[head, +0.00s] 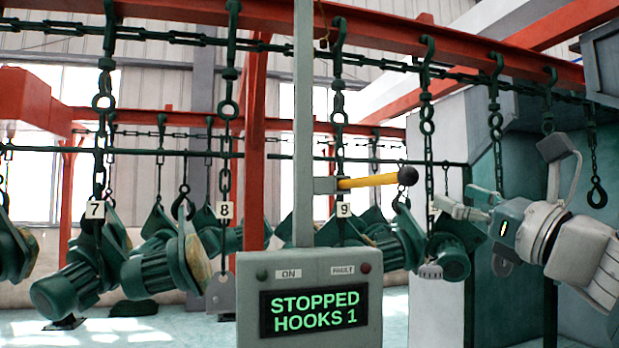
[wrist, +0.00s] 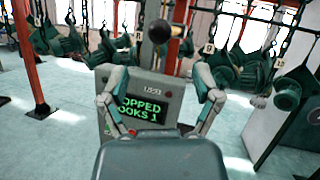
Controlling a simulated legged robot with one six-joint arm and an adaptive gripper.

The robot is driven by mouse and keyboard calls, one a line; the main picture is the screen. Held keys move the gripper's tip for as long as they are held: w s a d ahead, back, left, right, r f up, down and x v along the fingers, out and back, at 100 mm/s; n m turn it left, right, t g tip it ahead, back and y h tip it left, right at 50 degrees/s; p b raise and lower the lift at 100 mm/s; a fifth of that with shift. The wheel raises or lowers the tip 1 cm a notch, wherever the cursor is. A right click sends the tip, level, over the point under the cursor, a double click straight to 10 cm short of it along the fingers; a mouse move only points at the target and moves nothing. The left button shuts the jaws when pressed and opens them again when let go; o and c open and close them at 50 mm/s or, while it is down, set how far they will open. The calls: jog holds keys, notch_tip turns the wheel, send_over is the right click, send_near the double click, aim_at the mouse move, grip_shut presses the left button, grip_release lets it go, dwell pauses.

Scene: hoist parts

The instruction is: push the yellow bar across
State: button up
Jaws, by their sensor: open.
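The yellow bar (head: 368,181) sticks out to the right from a bracket on a grey post, above the control box, and ends in a black ball (head: 407,175). It lies nearly level, with its ball end slightly higher. My gripper (head: 436,238) is to the right of and below the ball, apart from it, with its fingers spread and empty. In the wrist view the ball (wrist: 160,33) is seen nearly end-on beyond and above my open fingers (wrist: 160,99). A little of the yellow bar (wrist: 177,30) shows behind it.
The control box (head: 310,300) reads "STOPPED HOOKS 1" and stands under the bar. Green motors (head: 68,285) hang on chains from a red overhead rail (head: 400,35), with number tags 7, 8 and 9. An empty hook (head: 597,192) hangs at right. Pale floor is open around the box.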

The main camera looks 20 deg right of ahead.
aim_at(416, 180)
jog(key=x, duration=0.9)
jog(key=shift+w, duration=0.15)
jog(key=shift+a, duration=0.1)
grip_shut()
